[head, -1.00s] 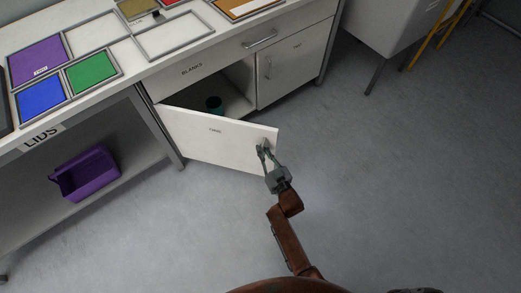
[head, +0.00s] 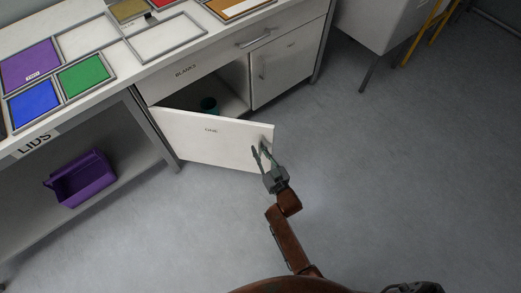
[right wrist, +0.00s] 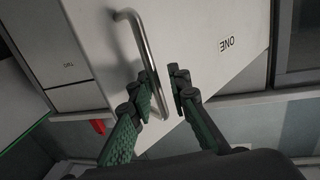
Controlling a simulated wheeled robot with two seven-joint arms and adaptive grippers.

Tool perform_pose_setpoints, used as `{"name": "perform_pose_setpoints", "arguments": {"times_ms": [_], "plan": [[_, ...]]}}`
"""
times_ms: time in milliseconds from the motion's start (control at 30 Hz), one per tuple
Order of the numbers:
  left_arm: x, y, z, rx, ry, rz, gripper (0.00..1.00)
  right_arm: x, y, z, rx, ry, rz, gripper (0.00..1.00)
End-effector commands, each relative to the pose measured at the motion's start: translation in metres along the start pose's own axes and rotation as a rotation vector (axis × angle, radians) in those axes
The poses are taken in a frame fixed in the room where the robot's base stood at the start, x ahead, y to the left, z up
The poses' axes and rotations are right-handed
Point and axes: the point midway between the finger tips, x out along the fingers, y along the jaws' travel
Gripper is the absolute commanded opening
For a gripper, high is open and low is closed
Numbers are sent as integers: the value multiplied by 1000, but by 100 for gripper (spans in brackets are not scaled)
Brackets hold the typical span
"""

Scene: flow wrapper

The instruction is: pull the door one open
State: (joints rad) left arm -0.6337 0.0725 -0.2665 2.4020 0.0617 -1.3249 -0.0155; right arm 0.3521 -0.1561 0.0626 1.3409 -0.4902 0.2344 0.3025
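Door one (head: 205,142) is a white cabinet door with a small dark label, swung well out from the cabinet under the counter. It also fills much of the right wrist view (right wrist: 195,30), where its label reads ONE upside down. Its metal bar handle (right wrist: 146,55) is near the door's free edge. My right gripper (head: 261,150) is at that handle. In the right wrist view its two fingers (right wrist: 163,90) are apart, with the lower part of the bar between them and a gap to the right finger. My left gripper is not in view.
A purple bin (head: 82,180) sits on the lower shelf at left. The grey floor (head: 400,170) is clear to the right.

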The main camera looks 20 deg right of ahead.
Motion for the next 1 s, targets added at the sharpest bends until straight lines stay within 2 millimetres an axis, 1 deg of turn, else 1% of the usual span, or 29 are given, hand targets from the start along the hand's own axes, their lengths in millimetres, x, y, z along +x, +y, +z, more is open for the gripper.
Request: {"name": "perform_pose_setpoints", "arguments": {"times_ms": [33, 367, 467, 567, 800, 900, 1000], "plan": [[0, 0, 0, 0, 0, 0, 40, 1, -2, -1, 0, 2, -3, 15], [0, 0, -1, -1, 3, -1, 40, 0, -2, -1, 0, 2, -2, 15], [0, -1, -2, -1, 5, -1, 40, -4, -1, 0, 0, 1, -2, 15], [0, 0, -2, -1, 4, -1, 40, -16, -1, 0, 0, 0, -2, 15], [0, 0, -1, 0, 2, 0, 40, -55, -1, 0, 1, 0, -1, 15], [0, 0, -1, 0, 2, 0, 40, -66, -1, 0, 0, 1, -2, 15], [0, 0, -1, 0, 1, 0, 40, -72, -2, -1, 0, 1, -3, 15]]}}
